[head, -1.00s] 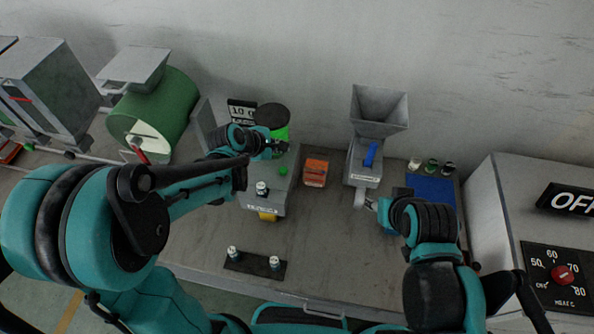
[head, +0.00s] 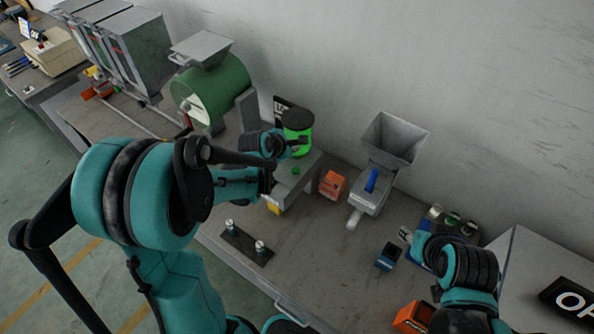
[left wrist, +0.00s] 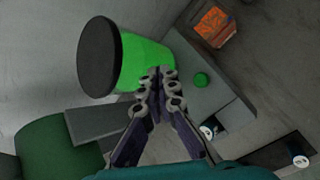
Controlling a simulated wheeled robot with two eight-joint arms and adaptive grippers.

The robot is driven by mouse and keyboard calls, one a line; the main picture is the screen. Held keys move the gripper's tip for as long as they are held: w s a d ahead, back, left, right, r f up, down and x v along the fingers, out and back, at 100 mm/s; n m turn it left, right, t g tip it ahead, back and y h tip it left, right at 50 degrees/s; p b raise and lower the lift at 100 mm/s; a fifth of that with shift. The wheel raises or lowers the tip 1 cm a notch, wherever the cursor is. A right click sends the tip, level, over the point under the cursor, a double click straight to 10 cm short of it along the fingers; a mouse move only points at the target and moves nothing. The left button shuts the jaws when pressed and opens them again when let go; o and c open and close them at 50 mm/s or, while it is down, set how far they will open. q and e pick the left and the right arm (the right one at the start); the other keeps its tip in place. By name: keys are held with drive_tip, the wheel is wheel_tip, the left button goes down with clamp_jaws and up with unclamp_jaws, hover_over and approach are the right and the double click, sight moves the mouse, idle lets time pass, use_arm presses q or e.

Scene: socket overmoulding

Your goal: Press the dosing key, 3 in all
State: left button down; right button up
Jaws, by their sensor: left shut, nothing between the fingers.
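The green round key (head: 296,170) sits on top of the grey dosing unit (head: 291,189), in front of a green canister with a dark lid (head: 298,125). My left gripper (head: 303,143) is shut and empty, at the canister's front and behind the key in the head view. In the left wrist view its closed fingertips (left wrist: 160,74) overlap the canister (left wrist: 146,62), with the key (left wrist: 201,80) to their right, apart in the picture. The height above the key is unclear. My right gripper (head: 405,235) is partly hidden by its arm; its fingers are too small to judge.
An orange box (head: 332,185) stands right of the dosing unit, then a grey hopper machine (head: 370,195) with a blue lever. A dark strip with two white-topped parts (head: 246,247) lies in front. A dark blue box (head: 388,256) stands near my right gripper.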

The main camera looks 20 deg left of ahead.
use_arm(q)
drive_tip(key=b, duration=0.6)
hover_over(295, 171)
wheel_tip(295, 171, down, 8)
drive_tip(key=shift+r, duration=0.25)
drive_tip(key=shift+f+b, duration=0.6)
drive_tip(key=shift+f, duration=0.05)
idle(0.6)
drive_tip(key=shift+f+b, duration=0.4)
drive_tip(key=shift+b, duration=0.05)
drive_tip(key=shift+f+b, duration=0.6)
drive_tip(key=shift+b, duration=0.05)
idle(0.5)
drive_tip(key=shift+r, duration=0.15)
drive_tip(key=shift+a+r+p, duration=0.1)
drive_tip(key=shift+r+p, duration=0.7)
drive_tip(key=shift+r, duration=0.1)
drive_tip(key=shift+r, duration=0.1)
